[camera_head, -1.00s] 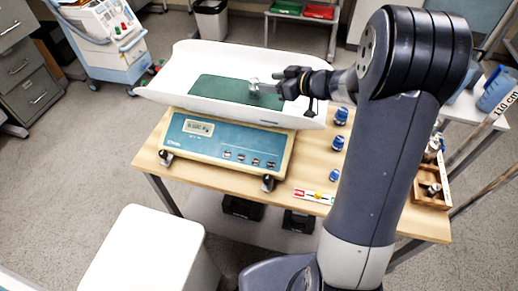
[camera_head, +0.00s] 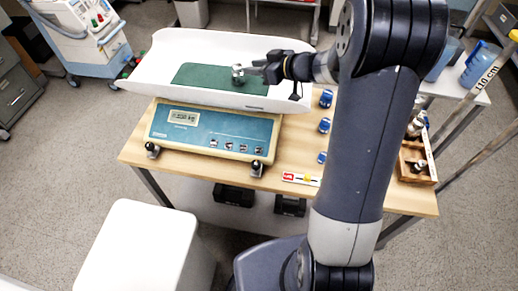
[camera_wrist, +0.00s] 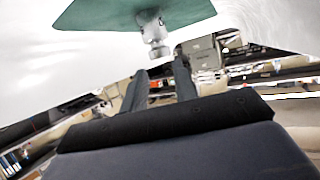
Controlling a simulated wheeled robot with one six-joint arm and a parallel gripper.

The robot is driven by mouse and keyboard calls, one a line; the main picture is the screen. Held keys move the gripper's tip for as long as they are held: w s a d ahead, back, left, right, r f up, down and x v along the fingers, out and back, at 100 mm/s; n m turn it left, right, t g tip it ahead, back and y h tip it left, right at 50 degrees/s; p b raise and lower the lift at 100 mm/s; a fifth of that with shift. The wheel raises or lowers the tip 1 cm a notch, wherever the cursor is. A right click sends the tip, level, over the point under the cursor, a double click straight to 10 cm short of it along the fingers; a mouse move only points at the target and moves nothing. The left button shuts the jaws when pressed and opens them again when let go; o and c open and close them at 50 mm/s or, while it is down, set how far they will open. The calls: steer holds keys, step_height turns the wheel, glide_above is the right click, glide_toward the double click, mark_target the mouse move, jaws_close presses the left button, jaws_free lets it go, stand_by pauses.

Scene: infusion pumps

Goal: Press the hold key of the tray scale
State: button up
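The tray scale stands on a wooden table, with a white curved tray (camera_head: 150,72) over a blue front panel (camera_head: 200,131). The panel has a small lit display (camera_head: 184,117) with digits too small to read surely. A row of several keys (camera_head: 229,146) sits at its right; their labels are unreadable, so I cannot tell which is hold. A metal weight (camera_head: 238,74) stands on the green mat (camera_head: 205,76) in the tray. It also shows in the wrist view (camera_wrist: 153,30). My gripper (camera_head: 258,71) is just right of the weight, above the tray; its fingers (camera_wrist: 160,82) are apart with nothing between them.
Blue-capped items (camera_head: 323,125) line the table right of the scale. A wooden box (camera_head: 417,163) with metal pieces stands at the table's right end. A colored strip (camera_head: 300,178) lies near the front edge. A white stool (camera_head: 145,250) stands in front.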

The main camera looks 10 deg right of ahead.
jaws_close()
stand_by(1.3)
